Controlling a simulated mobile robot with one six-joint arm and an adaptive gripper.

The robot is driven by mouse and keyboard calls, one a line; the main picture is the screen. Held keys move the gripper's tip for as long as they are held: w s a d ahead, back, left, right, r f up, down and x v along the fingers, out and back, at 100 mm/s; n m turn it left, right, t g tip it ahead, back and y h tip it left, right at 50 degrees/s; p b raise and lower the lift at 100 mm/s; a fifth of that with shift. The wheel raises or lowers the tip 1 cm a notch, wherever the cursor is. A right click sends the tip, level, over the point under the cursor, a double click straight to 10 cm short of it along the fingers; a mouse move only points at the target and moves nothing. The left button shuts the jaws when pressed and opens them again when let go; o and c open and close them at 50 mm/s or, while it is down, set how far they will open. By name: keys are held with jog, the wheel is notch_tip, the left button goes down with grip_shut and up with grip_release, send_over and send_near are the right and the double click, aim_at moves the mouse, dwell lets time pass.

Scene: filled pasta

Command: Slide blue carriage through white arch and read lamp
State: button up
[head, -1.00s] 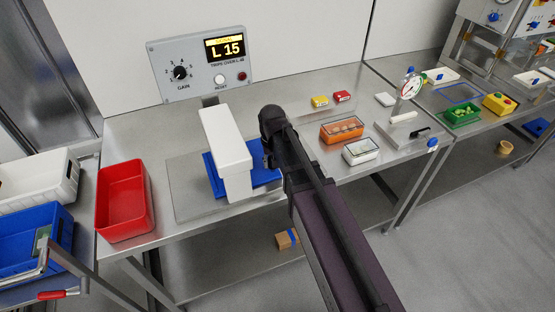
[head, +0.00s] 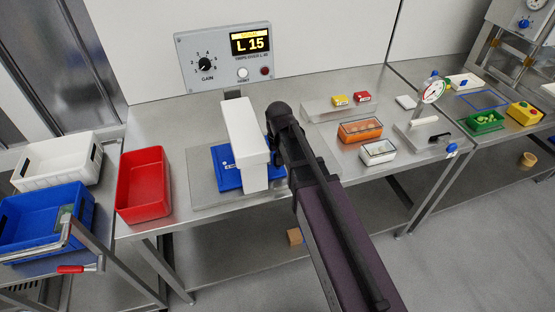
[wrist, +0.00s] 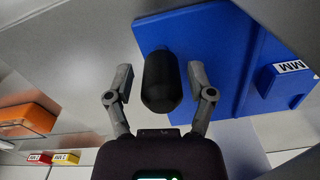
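The blue carriage (head: 228,177) lies flat under the white arch (head: 244,140), showing on both sides of it, more on the left. A small white label sits on its left part. In the wrist view the carriage (wrist: 190,40) has an upright black knob (wrist: 161,82). My gripper (wrist: 160,76) is open, one finger on each side of the knob, with gaps visible. In the head view my gripper (head: 272,150) is right of the arch, largely hidden by my arm. The grey panel (head: 190,60) shows "L 15" on its lit display (head: 250,42); its red lamp (head: 265,71) looks dark.
A red bin (head: 143,185) stands left of the carriage's plate. White (head: 60,160) and blue (head: 45,215) bins are farther left. An orange box (head: 360,130), a clear-lidded box (head: 378,152) and a dial gauge (head: 432,92) stand to the right.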

jog(key=shift+w, duration=0.1)
jog(key=c, duration=0.6)
jog(key=shift+w+r, duration=0.1)
jog(key=shift+w, duration=0.1)
jog(key=c, duration=0.4)
jog(key=shift+w+d+r+y, duration=0.1)
jog(key=shift+w+r+y, duration=0.1)
jog(key=shift+w+y, duration=0.1)
grip_shut()
jog(key=w+r+t+y+p, duration=0.1)
jog(key=w, duration=0.1)
jog(key=w+d+r+n+t+y+p, duration=0.1)
jog(key=w+r, duration=0.1)
jog(key=shift+w+d+r+t+y, duration=0.1)
jog(key=shift+t+y, duration=0.2)
jog(key=shift+t, duration=0.1)
jog(key=shift+w+d+r+p, duration=0.15)
jog(key=shift+d+p, duration=0.1)
jog(key=shift+p, duration=0.05)
jog(key=s+d+f+m+g+h+b, duration=0.2)
jog(key=s+d+f+h, duration=0.1)
jog(key=s+d, duration=1)
jog(key=s+f, duration=0.1)
jog(key=s, duration=0.2)
jog(key=shift+s+g+b, duration=0.25)
jog(key=shift+g+b, duration=0.1)
jog(key=shift+g, duration=0.05)
